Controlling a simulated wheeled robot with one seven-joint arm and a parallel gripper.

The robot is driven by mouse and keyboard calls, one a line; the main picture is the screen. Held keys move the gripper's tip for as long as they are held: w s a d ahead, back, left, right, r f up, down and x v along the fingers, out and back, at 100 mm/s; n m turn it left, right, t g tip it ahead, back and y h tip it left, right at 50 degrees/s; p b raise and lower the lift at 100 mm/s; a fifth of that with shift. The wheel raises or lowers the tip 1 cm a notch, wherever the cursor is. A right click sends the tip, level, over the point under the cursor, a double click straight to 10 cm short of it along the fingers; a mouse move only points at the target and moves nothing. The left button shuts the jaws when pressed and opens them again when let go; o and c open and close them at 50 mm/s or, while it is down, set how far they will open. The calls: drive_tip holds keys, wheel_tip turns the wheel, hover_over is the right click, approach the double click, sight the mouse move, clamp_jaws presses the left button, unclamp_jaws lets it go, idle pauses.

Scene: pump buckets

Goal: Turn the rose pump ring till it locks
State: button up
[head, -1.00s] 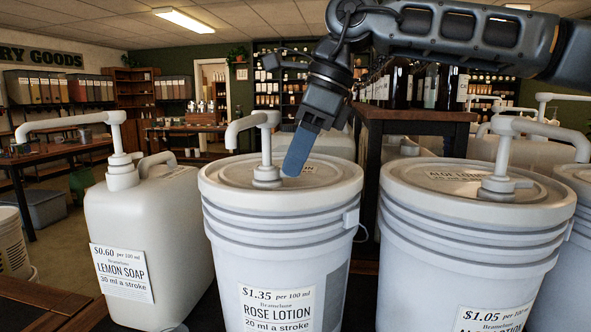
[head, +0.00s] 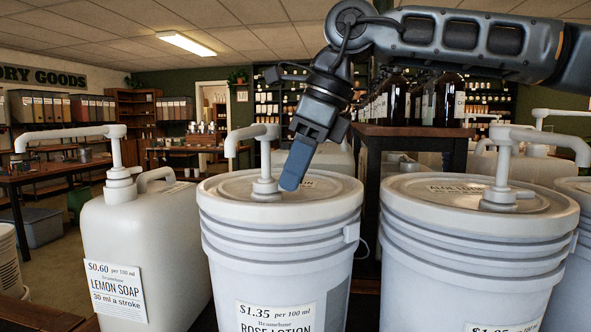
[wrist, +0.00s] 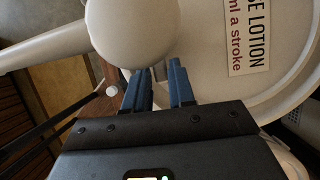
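The rose lotion bucket (head: 275,250) is white and stands in the middle of the head view. Its white pump (head: 264,160) stands upright on the lid, spout to the left. The pump ring (head: 266,188) is the pale collar at the pump's foot. My gripper (head: 290,186) points down with its blue fingertips just right of the ring, low over the lid; I cannot tell whether they touch it. In the wrist view, the blue fingers (wrist: 158,80) are apart with an empty gap. The round pump head (wrist: 130,30) there hides the ring.
The lemon soap jug (head: 140,240) with its own pump stands close on the left. The aloe lotion bucket (head: 470,250) stands close on the right. A dark wooden stand (head: 420,130) with bottles is behind. Free room over the lid is tight around the pump.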

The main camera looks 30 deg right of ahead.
drive_tip(key=o, duration=0.3)
drive_tip(key=v, duration=0.7)
drive_tip(key=shift+d+r, duration=0.15)
drive_tip(key=shift+r, duration=0.2)
drive_tip(key=shift+s, duration=0.1)
